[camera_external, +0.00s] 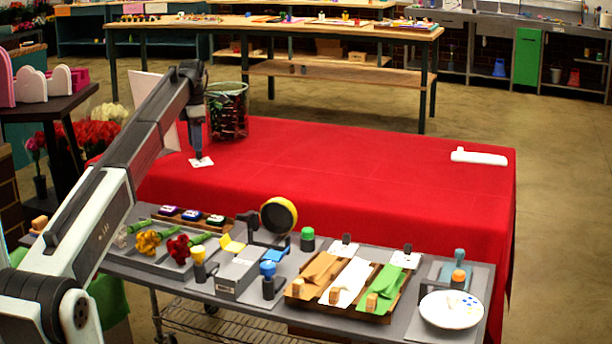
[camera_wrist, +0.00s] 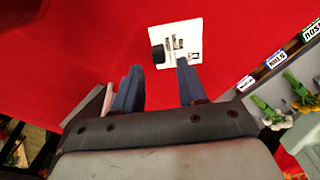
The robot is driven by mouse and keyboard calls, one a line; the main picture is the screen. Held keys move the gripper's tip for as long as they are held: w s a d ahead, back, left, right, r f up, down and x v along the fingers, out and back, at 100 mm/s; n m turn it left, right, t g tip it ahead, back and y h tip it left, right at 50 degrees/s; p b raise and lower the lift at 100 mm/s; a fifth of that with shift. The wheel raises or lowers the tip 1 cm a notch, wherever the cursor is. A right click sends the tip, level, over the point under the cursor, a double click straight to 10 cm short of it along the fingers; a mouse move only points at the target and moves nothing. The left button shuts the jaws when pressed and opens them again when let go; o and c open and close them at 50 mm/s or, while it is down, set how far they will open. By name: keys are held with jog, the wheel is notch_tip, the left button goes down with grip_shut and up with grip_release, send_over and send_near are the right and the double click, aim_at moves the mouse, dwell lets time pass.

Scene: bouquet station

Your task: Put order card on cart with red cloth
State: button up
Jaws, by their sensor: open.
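The order card (camera_external: 203,162) is a small white card lying on the red cloth (camera_external: 330,180), near its left end. In the wrist view the card (camera_wrist: 182,33) shows dark print and a black block (camera_wrist: 158,54) at its left edge. My gripper (camera_external: 197,158) points down right at the card. In the wrist view my gripper (camera_wrist: 160,66) has its two blue fingers apart, with the black block just beyond the gap between them. The right fingertip overlaps the card's lower edge in the picture; I cannot tell whether they touch. Nothing is held.
A glass vase of green stems (camera_external: 227,112) stands on the cloth just behind my gripper. A white bar (camera_external: 479,156) lies at the cloth's right. The grey cart (camera_external: 140,262) in front carries flowers, stamps, wraps and a plate (camera_external: 451,309). The cloth's middle is clear.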

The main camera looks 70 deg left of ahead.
notch_tip(320, 180, up, 9)
jog(key=shift+r, duration=0.15)
jog(key=shift+o, duration=0.3)
